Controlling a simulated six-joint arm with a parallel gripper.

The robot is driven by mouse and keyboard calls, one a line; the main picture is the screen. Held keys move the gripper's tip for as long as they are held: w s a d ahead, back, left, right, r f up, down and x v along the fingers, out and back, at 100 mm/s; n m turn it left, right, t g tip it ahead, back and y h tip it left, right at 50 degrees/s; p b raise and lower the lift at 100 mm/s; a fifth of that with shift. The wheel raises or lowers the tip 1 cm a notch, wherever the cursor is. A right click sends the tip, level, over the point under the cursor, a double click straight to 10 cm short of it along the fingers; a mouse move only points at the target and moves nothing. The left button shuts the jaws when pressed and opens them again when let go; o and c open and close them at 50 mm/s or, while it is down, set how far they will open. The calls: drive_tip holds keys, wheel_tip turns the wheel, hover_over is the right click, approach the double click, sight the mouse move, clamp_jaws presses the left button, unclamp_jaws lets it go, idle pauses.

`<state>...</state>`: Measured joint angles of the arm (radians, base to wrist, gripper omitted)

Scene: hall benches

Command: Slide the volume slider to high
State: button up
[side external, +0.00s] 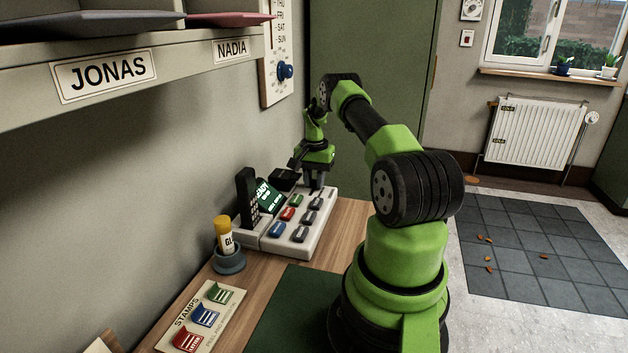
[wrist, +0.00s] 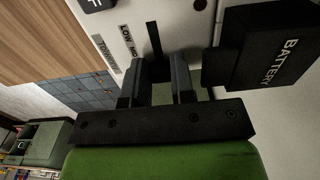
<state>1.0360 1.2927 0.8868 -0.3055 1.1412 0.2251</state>
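The phone console (side external: 290,229) is a pale panel on the wooden desk, with coloured keys, a handset and a lit screen. My gripper (side external: 317,180) points down over its far end. In the wrist view, a dark slider slot (wrist: 153,40) runs up from between the fingers of my gripper (wrist: 159,72), beside a label (wrist: 126,42) reading LOW and part of another word. The fingers stand apart, close to the panel. Something dark shows between their tips; I cannot tell whether it is the slider knob or whether they grip it. The slot's lower part is hidden.
A black BATTERY block (wrist: 268,50) is close to the right of the fingers in the wrist view. A glue bottle (side external: 224,237) in a round holder and a stamp board (side external: 203,316) are nearer on the desk. A shelf (side external: 130,75) overhangs the left side.

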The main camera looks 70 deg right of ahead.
sight(315, 181)
drive_tip(key=shift+o, duration=0.8)
drive_tip(key=shift+d, duration=0.2)
drive_tip(key=shift+r, duration=0.1)
wheel_tip(315, 181, up, 9)
drive_tip(key=shift+r, duration=0.45)
